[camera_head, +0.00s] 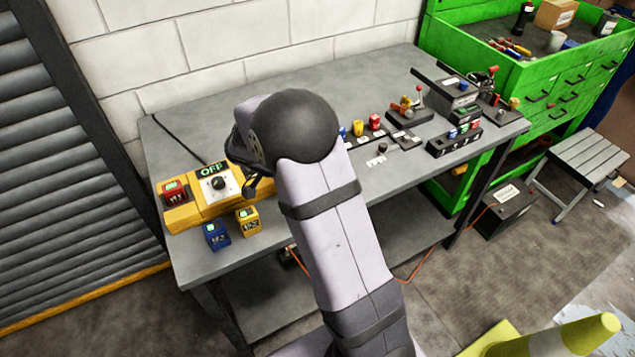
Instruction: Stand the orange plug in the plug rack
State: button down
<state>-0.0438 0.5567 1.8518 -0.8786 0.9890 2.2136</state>
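My gripper (258,184) is mostly hidden behind my own arm, near the yellow control box on the left of the bench. Only a small dark part of it shows, so its fingers and anything between them cannot be made out. A small orange piece (405,102) shows on a black base at the back right; I cannot tell whether it is the orange plug. A black block (455,146) with red and blue pieces in its top stands at the bench's right; it may be the plug rack.
The grey bench (290,215) bears a yellow box (185,215) with an OFF display and a knob. Blue (216,236) and yellow (248,222) blocks stand before it. Yellow (358,128) and red (374,122) pieces stand mid-bench. A green cabinet (500,75) stands right.

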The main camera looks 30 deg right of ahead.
jog(key=shift+f+b, duration=0.5)
jog(key=shift+b, duration=0.25)
jog(key=c, duration=1.3)
grip_release()
jog(key=shift+o, duration=0.2)
jog(key=shift+p+v, duration=0.7)
jog(key=shift+v, duration=2.8)
